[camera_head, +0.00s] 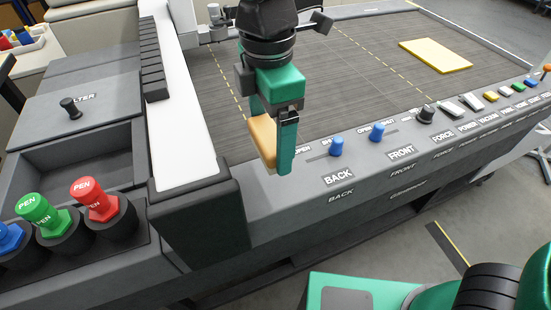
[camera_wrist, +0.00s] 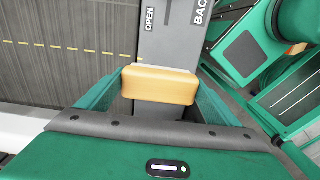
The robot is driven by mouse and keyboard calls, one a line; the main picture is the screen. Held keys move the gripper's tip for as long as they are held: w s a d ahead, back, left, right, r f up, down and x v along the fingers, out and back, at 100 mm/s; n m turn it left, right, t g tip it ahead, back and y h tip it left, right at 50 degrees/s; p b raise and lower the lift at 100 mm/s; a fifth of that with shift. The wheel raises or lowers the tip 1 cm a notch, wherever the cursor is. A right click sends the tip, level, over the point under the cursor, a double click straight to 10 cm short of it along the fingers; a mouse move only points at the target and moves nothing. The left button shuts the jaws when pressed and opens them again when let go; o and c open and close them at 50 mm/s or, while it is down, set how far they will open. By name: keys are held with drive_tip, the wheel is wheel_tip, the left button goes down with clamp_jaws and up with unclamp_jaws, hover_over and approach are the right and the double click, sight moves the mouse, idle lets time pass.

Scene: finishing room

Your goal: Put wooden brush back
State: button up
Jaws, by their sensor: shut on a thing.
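My gripper (camera_head: 275,142), with green fingers, is shut on the wooden brush (camera_head: 262,136), a tan block with rounded edges. It holds the brush above the near left corner of the grey machine bed, left of the blue BACK knob. In the wrist view the brush (camera_wrist: 160,84) lies between the two green fingers, with the grey control strip lettered OPEN and BACK below it. No bristles show in either view. An empty open grey compartment (camera_head: 70,190) is at the left, behind the pens.
Red (camera_head: 97,198), green (camera_head: 42,214) and blue pens stand in holders at the lower left. A white rail (camera_head: 183,110) with a dark end block separates them from the bed. Blue knobs (camera_head: 337,147) line the front strip. A yellow sheet (camera_head: 435,56) lies on the bed.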

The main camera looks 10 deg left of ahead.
sight(271, 132)
drive_tip(key=shift+f, duration=3.1)
drive_tip(key=shift+f, duration=0.1)
drive_tip(key=o, duration=1)
wheel_tip(271, 132, up, 12)
drive_tip(key=shift+r, duration=0.15)
drive_tip(key=shift+d, duration=0.1)
